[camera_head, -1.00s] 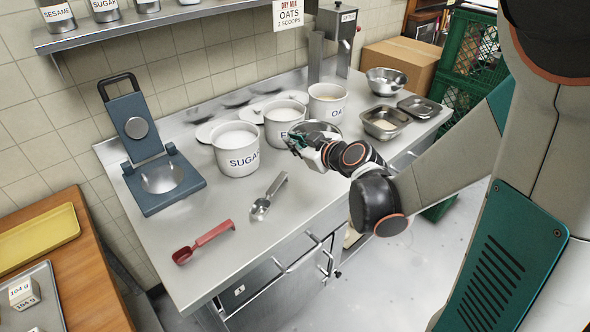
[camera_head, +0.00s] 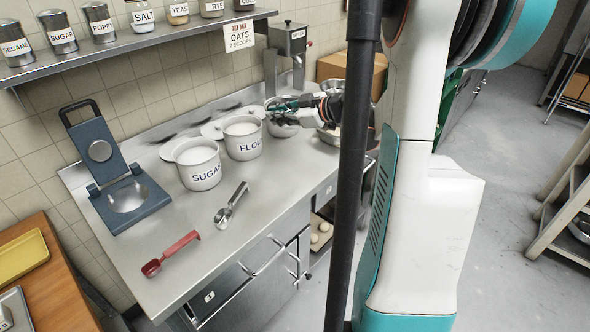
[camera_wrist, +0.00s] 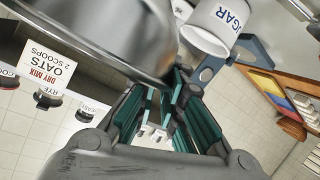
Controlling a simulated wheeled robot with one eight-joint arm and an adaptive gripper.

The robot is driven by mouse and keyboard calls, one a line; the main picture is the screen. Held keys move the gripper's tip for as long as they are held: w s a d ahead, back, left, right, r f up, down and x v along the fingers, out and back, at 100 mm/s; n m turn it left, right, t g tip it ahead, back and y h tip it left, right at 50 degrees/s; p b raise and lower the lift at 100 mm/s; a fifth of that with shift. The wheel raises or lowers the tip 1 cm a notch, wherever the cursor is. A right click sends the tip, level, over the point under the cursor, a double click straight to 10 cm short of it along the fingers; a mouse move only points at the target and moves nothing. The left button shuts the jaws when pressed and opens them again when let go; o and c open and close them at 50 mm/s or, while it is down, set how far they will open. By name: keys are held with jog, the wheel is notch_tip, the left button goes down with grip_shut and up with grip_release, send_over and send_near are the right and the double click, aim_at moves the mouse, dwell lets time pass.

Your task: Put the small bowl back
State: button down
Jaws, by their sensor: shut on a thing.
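The small bowl (camera_wrist: 115,35) is shiny metal and fills the upper left of the wrist view, tilted in that picture. My gripper (camera_wrist: 170,95) is shut on its edge, with the teal fingers against the metal. In the head view my gripper (camera_head: 278,104) is over the back of the steel counter, just right of the flour canister (camera_head: 242,140).
The sugar canister (camera_head: 198,168) stands left of the flour. Another metal bowl (camera_head: 328,113) is behind my arm.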

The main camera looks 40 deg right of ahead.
jog(key=shift+s+d+r, duration=0.25)
jog(key=shift+s+d, duration=0.1)
jog(key=shift+d, duration=0.35)
jog(key=shift+s+d+f, duration=0.1)
jog(key=shift+d+f, duration=0.05)
jog(key=shift+f, duration=0.1)
notch_tip(320, 180, down, 20)
jog(key=b, duration=0.6)
jog(key=shift+r+b, duration=0.25)
jog(key=shift+b, duration=0.05)
jog(key=shift+r, duration=0.1)
jog(key=c, duration=2)
grip_release()
jog(key=o, duration=0.3)
